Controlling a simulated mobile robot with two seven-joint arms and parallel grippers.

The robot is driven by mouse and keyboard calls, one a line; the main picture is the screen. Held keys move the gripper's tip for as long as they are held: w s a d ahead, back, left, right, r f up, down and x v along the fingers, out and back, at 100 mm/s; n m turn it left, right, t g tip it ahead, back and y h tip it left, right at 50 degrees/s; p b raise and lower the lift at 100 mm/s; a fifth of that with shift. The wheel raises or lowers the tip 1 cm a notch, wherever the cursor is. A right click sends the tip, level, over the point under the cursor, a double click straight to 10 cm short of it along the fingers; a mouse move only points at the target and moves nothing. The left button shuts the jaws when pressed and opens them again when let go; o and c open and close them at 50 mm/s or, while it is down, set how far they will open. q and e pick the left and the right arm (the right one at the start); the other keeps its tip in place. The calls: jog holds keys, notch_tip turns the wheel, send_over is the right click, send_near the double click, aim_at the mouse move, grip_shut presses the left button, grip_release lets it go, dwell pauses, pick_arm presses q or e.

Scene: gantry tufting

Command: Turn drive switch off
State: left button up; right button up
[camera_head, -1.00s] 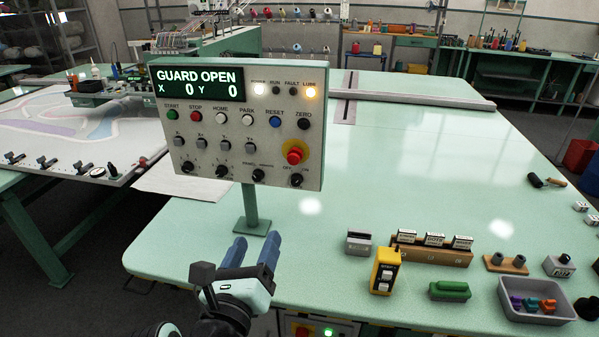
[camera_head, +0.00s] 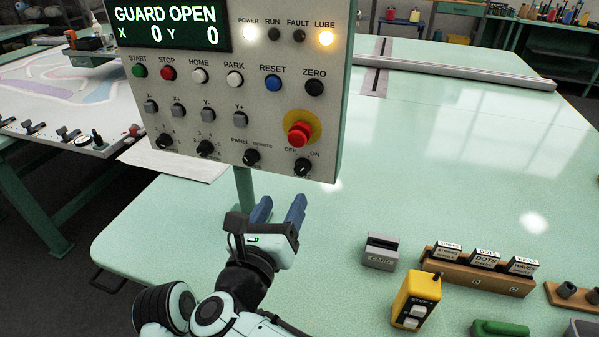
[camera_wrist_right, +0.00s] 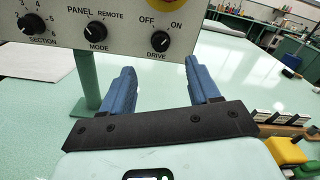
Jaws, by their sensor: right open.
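The drive switch (camera_head: 302,167) is a black rotary knob at the lower right of the control panel (camera_head: 215,115), below the red emergency stop button (camera_head: 299,133). It also shows in the right wrist view (camera_wrist_right: 158,41), labelled DRIVE with OFF at left and ON at right. Its white mark appears to lean toward ON. My right gripper (camera_head: 280,207) is open and empty, its two blue fingers pointing up just below the panel's bottom edge. In the right wrist view the switch appears between and beyond the fingertips (camera_wrist_right: 160,68), apart from them. My left gripper is not in view.
The mode knob (camera_wrist_right: 96,34) sits left of the switch. The panel's green post (camera_head: 244,190) stands behind my gripper, to its left. The mid-table is bare.

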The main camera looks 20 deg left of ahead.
aim_at(300, 170)
jog(key=w, duration=1)
jog(key=shift+w+d+p, duration=0.2)
jog(key=shift+w+p, duration=0.05)
jog(key=shift+p, duration=0.15)
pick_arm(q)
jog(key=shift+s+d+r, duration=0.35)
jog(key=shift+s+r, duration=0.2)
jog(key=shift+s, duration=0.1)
pick_arm(e)
jog(key=c, duration=1)
